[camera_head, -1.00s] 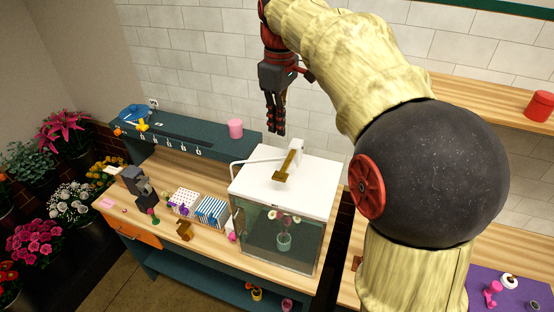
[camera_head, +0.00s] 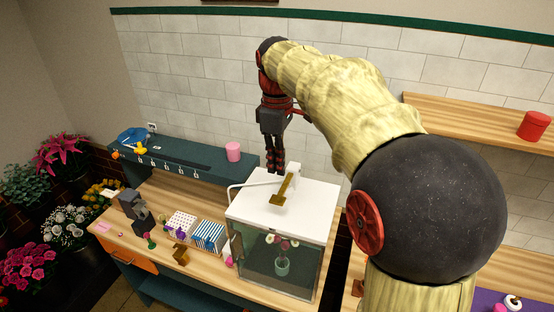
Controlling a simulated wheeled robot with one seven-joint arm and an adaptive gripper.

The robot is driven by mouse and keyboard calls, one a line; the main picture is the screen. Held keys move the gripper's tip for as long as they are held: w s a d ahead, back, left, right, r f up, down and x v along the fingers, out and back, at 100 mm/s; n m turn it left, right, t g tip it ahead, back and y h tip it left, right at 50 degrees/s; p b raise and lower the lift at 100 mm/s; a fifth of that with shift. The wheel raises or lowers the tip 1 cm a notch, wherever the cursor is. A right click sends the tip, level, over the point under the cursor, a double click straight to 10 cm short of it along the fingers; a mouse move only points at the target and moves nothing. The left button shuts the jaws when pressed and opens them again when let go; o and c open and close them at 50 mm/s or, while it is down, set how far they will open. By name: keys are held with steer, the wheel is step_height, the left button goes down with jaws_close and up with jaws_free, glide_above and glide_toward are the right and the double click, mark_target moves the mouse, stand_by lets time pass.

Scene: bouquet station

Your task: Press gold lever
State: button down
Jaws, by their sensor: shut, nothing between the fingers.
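The gold lever (camera_head: 284,189) is mounted on a white bracket on top of a white-lidded glass case (camera_head: 317,200). It slants, with its wider flat end toward the front left. My gripper (camera_head: 275,172) points down, shut and empty, just behind and left of the lever in the picture. Its fingertips are near the rear edge of the lid. I cannot tell how high above the lid they are or whether they touch it. Flowers in a small vase (camera_head: 282,266) stand inside the case.
Patterned boxes (camera_head: 208,236) and a grey device (camera_head: 136,210) are on the bench left of the case. A white tube (camera_head: 245,184) runs along the lid's left side.

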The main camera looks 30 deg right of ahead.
mark_target(276, 201)
step_height(276, 201, down, 10)
steer(key=shift+r+p, duration=0.15)
steer(key=shift+p, duration=0.2)
steer(key=f+b, duration=0.1)
steer(key=f+h+b, duration=0.1)
steer(key=b, duration=0.1)
steer(key=f+t+b, duration=0.1)
steer(key=b, duration=0.1)
steer(key=shift+s+a+f+h, duration=0.2)
steer(key=shift+a+h, duration=0.05)
steer(key=shift+h, duration=0.05)
steer(key=shift+f+t+b, duration=0.3)
steer(key=shift+f+b, duration=0.25)
steer(key=shift+b, duration=0.25)
steer(key=shift+f, duration=0.4)
